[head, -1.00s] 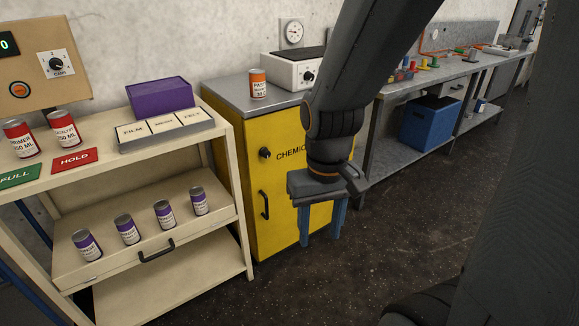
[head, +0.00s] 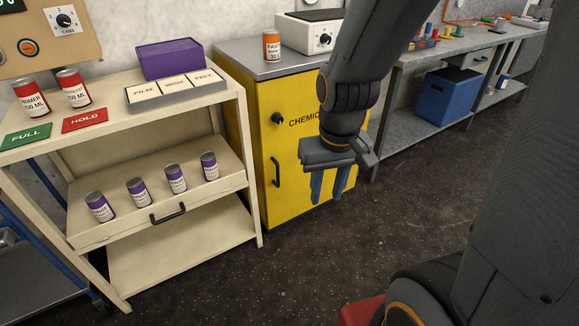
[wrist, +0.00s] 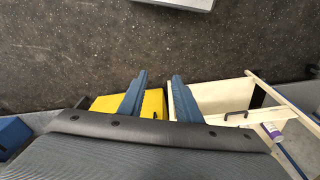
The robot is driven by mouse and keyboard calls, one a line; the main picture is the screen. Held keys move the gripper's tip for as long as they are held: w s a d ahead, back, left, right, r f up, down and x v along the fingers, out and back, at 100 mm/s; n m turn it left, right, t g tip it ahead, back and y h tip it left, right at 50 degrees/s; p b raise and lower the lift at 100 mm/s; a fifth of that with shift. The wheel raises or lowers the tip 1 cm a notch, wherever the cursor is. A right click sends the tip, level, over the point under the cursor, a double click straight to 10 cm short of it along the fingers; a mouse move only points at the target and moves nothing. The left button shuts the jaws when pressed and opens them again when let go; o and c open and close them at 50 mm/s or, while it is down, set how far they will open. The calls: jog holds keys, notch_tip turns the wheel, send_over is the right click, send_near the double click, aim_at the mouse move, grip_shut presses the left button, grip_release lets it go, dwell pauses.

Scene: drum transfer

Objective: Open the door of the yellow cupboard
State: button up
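The yellow cupboard (head: 285,150) stands right of the cream shelf unit, with its door shut. The door has a black handle (head: 276,172) low on its left side and a black round knob (head: 278,118) above it. My gripper (head: 329,185) hangs in front of the door's right part, fingers pointing down, and hides part of the lettering. The blue fingers are apart with nothing between them. In the wrist view my gripper (wrist: 158,92) is also open, and part of the yellow cupboard (wrist: 110,103) shows beyond the left finger.
The cream shelf unit (head: 190,245) stands left of the cupboard, with several purple-labelled cans (head: 175,178) on its tray. An orange can (head: 271,46) and a white device (head: 305,33) stand on the cupboard. A blue crate (head: 446,97) is at right.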

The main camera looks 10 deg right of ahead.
jog(key=w+f+t+b, duration=0.8)
jog(key=w+f+b, duration=1.1)
jog(key=w, duration=0.5)
jog(key=n+t+y+b, duration=0.1)
jog(key=t+y+b, duration=0.1)
jog(key=t+b, duration=0.95)
send_near(278, 170)
notch_tip(278, 170, up, 2)
jog(key=w+g+b, duration=0.3)
jog(key=b, duration=0.1)
jog(key=shift+w+a+r+b, duration=0.15)
jog(key=shift+w+b, duration=0.25)
jog(key=shift+w, duration=0.85)
jog(key=shift+w+a+f+b, duration=0.15)
jog(key=shift+w+b, duration=0.25)
jog(key=shift+w, duration=0.85)
jog(key=shift+w+a+r+b, duration=0.15)
jog(key=shift+w+b, duration=0.25)
jog(key=shift+w, duration=0.9)
grip_shut()
